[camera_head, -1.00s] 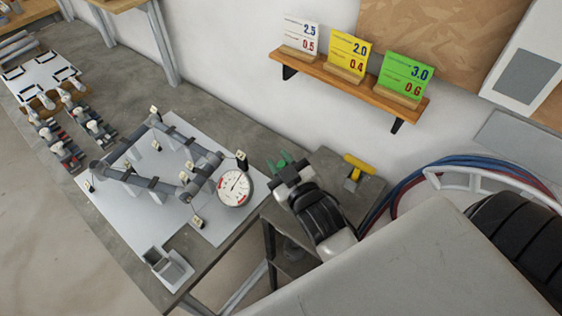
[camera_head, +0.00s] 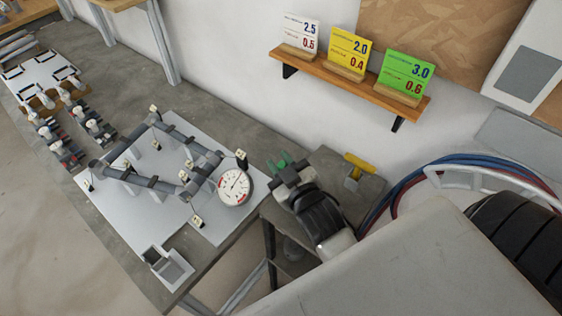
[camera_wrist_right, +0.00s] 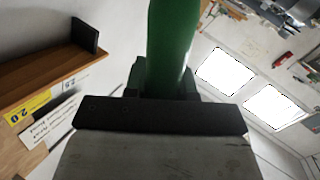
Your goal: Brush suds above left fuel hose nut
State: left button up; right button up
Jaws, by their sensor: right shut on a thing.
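My right gripper (camera_head: 285,168) is at the right end of the bench, to the right of the round gauge. It is shut on a green handle (camera_wrist_right: 172,45), which fills the upper middle of the right wrist view. Only small green parts of it (camera_head: 283,159) show in the head view, and its working end cannot be made out. The jig of grey tubes (camera_head: 150,183) stands on a pale plate (camera_head: 120,215), with small tagged posts around it. I cannot tell which fitting is the left fuel hose nut, and no suds can be made out. My left gripper is not in view.
The white gauge (camera_head: 235,187) stands at the jig's right end. A square grey container (camera_head: 168,266) sits at the plate's front corner. A yellow-handled fitting (camera_head: 357,168) is right of my gripper. A wall shelf (camera_head: 345,88) holds three number cards. Hoses (camera_head: 400,187) hang at the right.

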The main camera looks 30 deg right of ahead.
jog(key=shift+f, duration=0.35)
jog(key=shift+f, duration=0.1)
dwell(1.6)
notch_tip(320, 180, up, 7)
jog(key=p, duration=0.7)
jog(key=shift+p, duration=0.3)
